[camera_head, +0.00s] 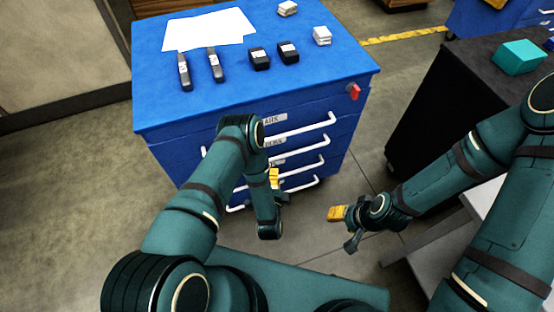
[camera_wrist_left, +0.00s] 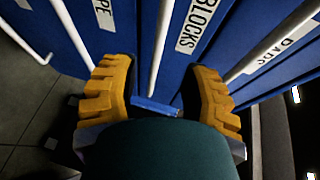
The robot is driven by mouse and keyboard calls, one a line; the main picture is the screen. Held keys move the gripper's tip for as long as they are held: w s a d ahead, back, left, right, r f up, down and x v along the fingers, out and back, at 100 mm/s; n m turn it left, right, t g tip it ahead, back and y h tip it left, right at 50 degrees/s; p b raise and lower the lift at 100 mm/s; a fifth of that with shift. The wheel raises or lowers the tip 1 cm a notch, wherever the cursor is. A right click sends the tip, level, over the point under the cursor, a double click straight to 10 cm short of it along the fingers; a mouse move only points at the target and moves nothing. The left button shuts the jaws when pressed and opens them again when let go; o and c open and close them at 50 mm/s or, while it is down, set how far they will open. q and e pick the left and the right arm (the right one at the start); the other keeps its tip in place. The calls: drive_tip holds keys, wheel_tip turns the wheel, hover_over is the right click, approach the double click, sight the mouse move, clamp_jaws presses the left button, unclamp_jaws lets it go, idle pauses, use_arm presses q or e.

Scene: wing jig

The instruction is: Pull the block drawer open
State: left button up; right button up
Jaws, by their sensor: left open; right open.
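The blue drawer cabinet (camera_head: 165,125) has several white bar handles, and its drawers look shut. In the left wrist view the block drawer's BLOCKS label (camera_wrist_left: 195,25) is just right of a white handle (camera_wrist_left: 158,50). My left gripper (camera_head: 274,184) is at the cabinet front, among the handles. In the left wrist view its open yellow fingers (camera_wrist_left: 160,68) are on either side of that handle, with gaps to both. My left arm hides part of the drawer fronts. My right gripper (camera_head: 343,228) is open and empty, right of the cabinet.
Other white handles (camera_wrist_left: 275,38) and a PADS label (camera_wrist_left: 273,52) are close to the left fingers. White paper (camera_head: 210,30), black blocks (camera_head: 259,59) and white pads (camera_head: 322,36) lie on the cabinet top. A black cart (camera_head: 425,110) with a teal box (camera_head: 518,57) stands right.

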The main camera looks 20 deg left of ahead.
sight(276, 157)
use_arm(q)
drive_tip(key=b+x, duration=0.2)
drive_tip(key=x, duration=0.8)
drive_tip(key=shift+s, duration=0.1)
clamp_jaws()
